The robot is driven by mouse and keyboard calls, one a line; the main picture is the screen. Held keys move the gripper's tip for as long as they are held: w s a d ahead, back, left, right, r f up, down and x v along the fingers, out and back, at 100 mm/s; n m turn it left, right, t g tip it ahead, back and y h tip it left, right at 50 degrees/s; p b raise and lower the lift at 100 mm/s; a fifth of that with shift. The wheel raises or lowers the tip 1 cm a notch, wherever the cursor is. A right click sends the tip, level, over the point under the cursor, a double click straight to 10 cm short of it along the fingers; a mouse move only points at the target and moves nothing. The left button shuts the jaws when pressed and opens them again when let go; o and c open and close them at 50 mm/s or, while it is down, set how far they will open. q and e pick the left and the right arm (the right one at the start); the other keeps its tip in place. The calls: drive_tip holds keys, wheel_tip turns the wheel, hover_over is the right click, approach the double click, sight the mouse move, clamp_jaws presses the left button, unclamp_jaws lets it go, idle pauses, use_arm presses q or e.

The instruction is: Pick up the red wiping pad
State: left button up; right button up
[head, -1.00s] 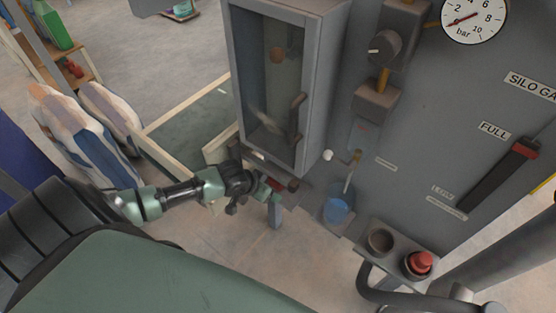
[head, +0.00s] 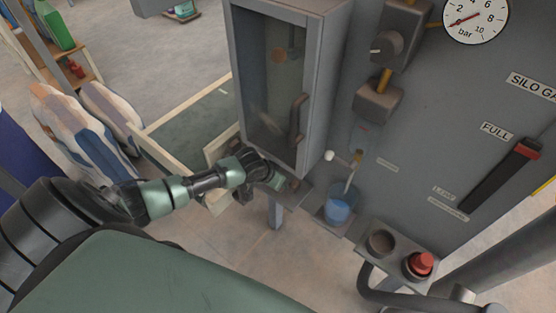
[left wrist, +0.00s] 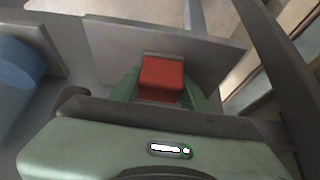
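The red wiping pad (left wrist: 162,78) shows in the left wrist view as a red block with a grey strip along its far edge. It is on a grey shelf (left wrist: 110,45). My left gripper (left wrist: 162,90) has its green fingers on either side of the pad, very close to it. I cannot tell whether they press on it. In the head view, my left gripper (head: 270,178) is at the small shelf below the glass-fronted cabinet (head: 275,95) and mostly hides the pad. My right gripper is not in view.
A blue cup (head: 338,205) stands under a spout to the right of the shelf. A red push button (head: 420,262) sits on a bracket farther right. The cabinet hangs close above my left gripper. Striped sacks (head: 85,130) stand at the left.

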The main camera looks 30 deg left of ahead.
use_arm(q)
drive_tip(key=c, duration=0.3)
drive_tip(key=shift+c, duration=0.2)
drive_tip(key=shift+r, duration=0.15)
drive_tip(key=shift+s+r, duration=0.1)
drive_tip(key=shift+s, duration=0.05)
drive_tip(key=s+a, duration=0.1)
drive_tip(key=s, duration=1.6)
drive_tip(key=shift+s+a, duration=0.2)
drive_tip(key=shift+s, duration=0.15)
